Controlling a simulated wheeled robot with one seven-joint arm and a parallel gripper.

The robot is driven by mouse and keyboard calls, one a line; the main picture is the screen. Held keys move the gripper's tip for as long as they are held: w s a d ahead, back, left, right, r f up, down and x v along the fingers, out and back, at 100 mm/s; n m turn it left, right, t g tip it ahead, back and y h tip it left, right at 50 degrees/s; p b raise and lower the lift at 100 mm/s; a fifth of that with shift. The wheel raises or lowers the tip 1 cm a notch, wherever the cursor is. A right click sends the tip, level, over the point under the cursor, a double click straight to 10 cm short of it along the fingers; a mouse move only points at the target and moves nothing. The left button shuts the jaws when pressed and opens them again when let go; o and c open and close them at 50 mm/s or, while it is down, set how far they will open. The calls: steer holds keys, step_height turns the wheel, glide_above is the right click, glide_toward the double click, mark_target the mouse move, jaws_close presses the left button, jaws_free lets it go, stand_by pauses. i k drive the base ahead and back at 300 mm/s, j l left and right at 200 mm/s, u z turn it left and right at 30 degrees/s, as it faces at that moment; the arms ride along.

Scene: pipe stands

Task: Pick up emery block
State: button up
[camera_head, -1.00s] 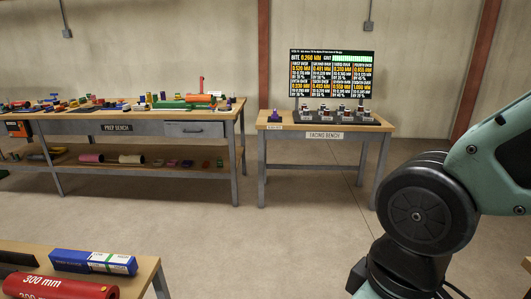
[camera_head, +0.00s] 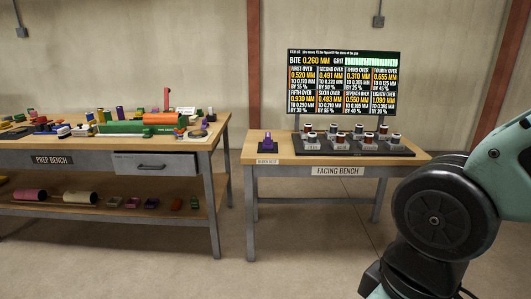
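A small purple block (camera_head: 268,143) on a dark base sits at the left end of the facing bench (camera_head: 440,158). A small label (camera_head: 267,161) is on the bench edge just below it, its text too small to read surely. This purple piece may be the emery block; I cannot tell for certain from here. My gripper is out of view. Only part of my arm shows at the right, in front of the facing bench's right side.
The facing bench also bears a dark tray (camera_head: 402,151) with several short pipe pieces on stands, and a screen (camera_head: 342,82) behind. The prep bench (camera_head: 172,147), crowded with coloured items, stands at the left. Floor (camera_head: 310,262) before the facing bench is clear.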

mark_target(268, 144)
steer(key=i+u, duration=0.1)
steer(key=i, duration=0.55)
steer(key=i+l, duration=0.15)
steer(key=i, duration=0.5)
steer(key=i+u, duration=0.15)
steer(key=i, duration=0.5)
steer(key=i+l+u, duration=0.4)
steer(key=i, duration=0.2)
steer(key=i+l+u, duration=0.3)
steer(key=i+u, duration=0.15)
steer(key=i, duration=0.1)
